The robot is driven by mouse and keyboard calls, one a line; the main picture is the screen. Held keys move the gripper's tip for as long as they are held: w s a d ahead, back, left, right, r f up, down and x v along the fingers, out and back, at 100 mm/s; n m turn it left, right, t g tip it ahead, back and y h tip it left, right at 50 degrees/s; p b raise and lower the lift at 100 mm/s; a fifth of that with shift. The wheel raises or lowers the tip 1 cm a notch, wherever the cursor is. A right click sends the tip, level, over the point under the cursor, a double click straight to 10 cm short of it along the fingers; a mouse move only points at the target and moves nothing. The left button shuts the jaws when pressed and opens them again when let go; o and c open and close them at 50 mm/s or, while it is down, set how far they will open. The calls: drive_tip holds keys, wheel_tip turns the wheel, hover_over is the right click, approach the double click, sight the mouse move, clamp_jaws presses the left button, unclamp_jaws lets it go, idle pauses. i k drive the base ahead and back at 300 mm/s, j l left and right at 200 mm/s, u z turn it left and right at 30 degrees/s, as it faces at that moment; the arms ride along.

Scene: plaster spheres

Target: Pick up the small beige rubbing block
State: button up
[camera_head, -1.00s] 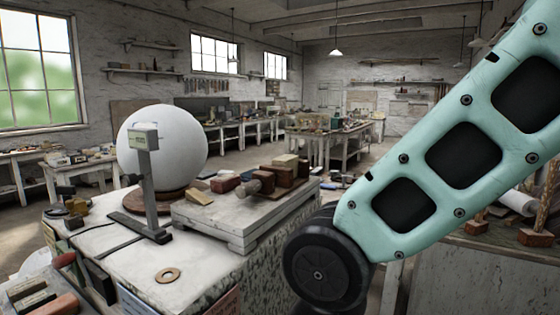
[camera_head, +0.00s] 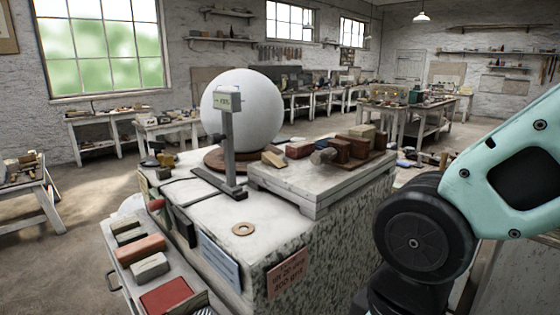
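Several small blocks could be the rubbing block, and I cannot tell which. A small beige wedge-like block (camera_head: 273,159) lies on the stone-sided bench beside the white sphere. A pale beige block (camera_head: 362,132) sits on top of the dark brown blocks on the raised slab. A pale grey-beige block (camera_head: 150,267) lies in the tray at the bench's left side, next to a reddish block (camera_head: 140,248). My arm shows at the right, with a mint-green link and a dark round joint. My gripper is out of view.
The white sphere (camera_head: 242,112) rests on a brown round base behind a gauge stand (camera_head: 229,150). A raised slab (camera_head: 320,178) carries several dark blocks (camera_head: 338,150). A flat ring (camera_head: 243,229) lies on the bench top (camera_head: 200,219). Open floor (camera_head: 70,262) is at the left.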

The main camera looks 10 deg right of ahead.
sight(119, 226)
drive_tip(key=i+j+z, duration=0.15)
drive_tip(key=j, duration=1.05)
drive_tip(key=i+j+z, duration=0.15)
drive_tip(key=i+j, duration=0.15)
drive_tip(key=j, duration=0.95)
drive_tip(key=i+j+z, duration=0.15)
drive_tip(key=j, duration=1.1)
drive_tip(key=j+z, duration=0.1)
drive_tip(key=j, duration=1.15)
drive_tip(key=i+j, duration=0.15)
drive_tip(key=j, duration=0.15)
drive_tip(key=i+j+z, duration=0.1)
drive_tip(key=i+j, duration=0.05)
drive_tip(key=j, duration=0.1)
